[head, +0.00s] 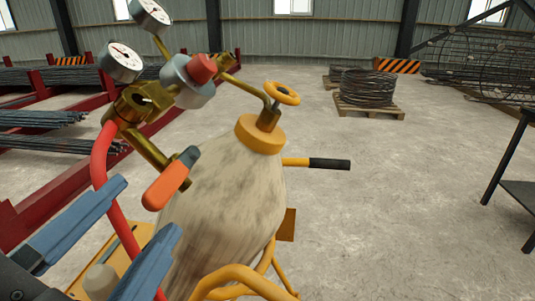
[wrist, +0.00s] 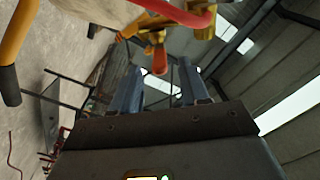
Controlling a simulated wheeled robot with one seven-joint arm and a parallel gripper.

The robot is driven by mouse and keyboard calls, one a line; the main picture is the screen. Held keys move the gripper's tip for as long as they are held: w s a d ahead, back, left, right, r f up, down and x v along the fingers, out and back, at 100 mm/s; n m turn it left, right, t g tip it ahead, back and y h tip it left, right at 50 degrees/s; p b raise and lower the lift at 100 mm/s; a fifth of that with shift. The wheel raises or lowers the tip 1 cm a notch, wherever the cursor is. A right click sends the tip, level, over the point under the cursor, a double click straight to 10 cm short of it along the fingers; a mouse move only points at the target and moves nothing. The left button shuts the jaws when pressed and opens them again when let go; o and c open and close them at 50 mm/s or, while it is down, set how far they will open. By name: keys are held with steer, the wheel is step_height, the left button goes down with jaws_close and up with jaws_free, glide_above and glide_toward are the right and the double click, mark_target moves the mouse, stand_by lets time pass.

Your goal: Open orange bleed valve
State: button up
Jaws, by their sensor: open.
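The orange bleed valve lever (head: 167,186) hangs tilted from a brass fitting (head: 150,150) below the regulator on the pale gas cylinder (head: 225,190). My gripper (head: 148,208) is open, its two blue fingers pointing toward the lever from the lower left. In the head view the lever lies just beyond the fingertips. In the wrist view the gripper (wrist: 160,76) shows the orange lever (wrist: 159,60) between and ahead of its fingertips. Nothing is held. Whether a finger touches the lever, I cannot tell.
A red hose (head: 100,165) runs down from the regulator close by the fingers. Two gauges (head: 120,62), a red knob (head: 202,69) and a yellow handwheel (head: 282,93) stand above. A yellow cart handle (head: 330,163) sticks out right.

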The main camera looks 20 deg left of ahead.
mark_target(177, 171)
steer(key=p+x, duration=0.2)
steer(key=x, duration=0.5)
steer(key=shift+w+f, duration=0.1)
steer(key=shift+w, duration=0.1)
steer(key=shift+c, duration=0.3)
jaws_close()
